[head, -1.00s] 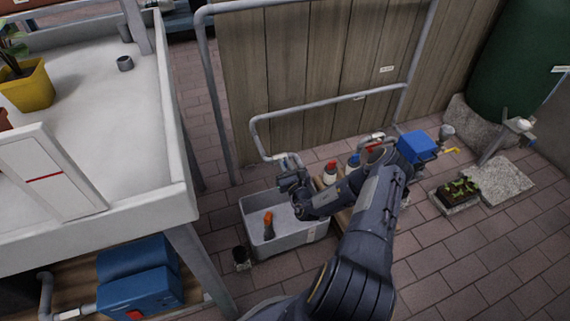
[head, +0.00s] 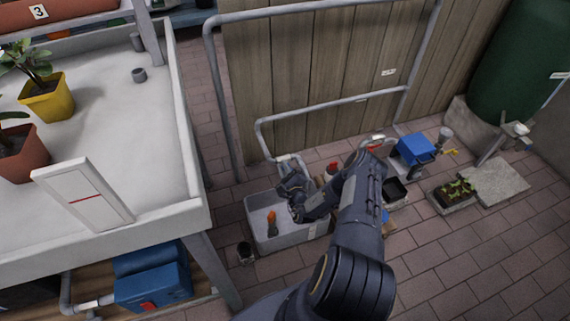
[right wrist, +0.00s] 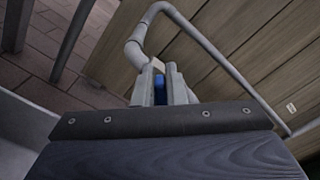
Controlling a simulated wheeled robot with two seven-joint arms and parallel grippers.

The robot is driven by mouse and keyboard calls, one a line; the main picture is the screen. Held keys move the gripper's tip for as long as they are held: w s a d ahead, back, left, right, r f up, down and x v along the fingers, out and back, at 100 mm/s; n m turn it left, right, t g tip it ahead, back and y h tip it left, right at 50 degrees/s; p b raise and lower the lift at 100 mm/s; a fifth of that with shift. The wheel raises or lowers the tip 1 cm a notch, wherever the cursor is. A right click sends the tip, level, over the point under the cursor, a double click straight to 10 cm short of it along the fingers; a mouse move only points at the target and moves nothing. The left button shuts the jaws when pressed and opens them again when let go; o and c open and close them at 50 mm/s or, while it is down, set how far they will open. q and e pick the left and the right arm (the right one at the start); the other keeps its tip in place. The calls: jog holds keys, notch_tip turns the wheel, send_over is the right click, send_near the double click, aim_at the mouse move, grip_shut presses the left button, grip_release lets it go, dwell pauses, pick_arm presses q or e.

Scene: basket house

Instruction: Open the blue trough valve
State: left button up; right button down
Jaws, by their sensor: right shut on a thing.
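A grey trough (head: 283,241) stands on the paving, with an orange-topped thing (head: 272,218) in it. A grey pipe (head: 262,137) along the plank wall bends down to the trough's far side. My right gripper (head: 289,167) is at that lower pipe end, above the trough's back rim. In the right wrist view its fingers (right wrist: 161,84) are shut on a small blue part, the blue trough valve (right wrist: 159,96), just below the pipe bend. Most of the valve is hidden by the fingers, so its angle cannot be told. My left gripper is not in view.
A white-topped table (head: 110,105) with potted plants fills the left. Right of the trough, partly behind my arm, are bottles and a blue box (head: 416,148). A planted tray (head: 455,193) and a green tank (head: 515,60) are farther right. The front right paving is clear.

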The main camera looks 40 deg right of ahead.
jog(key=n, duration=0.1)
jog(key=n+p, duration=0.1)
jog(key=n, duration=0.1)
jog(key=shift+a+f+n, duration=0.3)
jog(key=shift+n, duration=0.1)
jog(key=n, duration=0.2)
jog(key=f+n+p, duration=0.1)
jog(key=n, duration=0.2)
jog(key=shift+w+a+f, duration=0.1)
jog(key=shift+f, duration=0.1)
jog(key=c, duration=1.5)
grip_release()
jog(key=p+v, duration=0.2)
jog(key=v, duration=0.6)
jog(key=shift+p, duration=0.35)
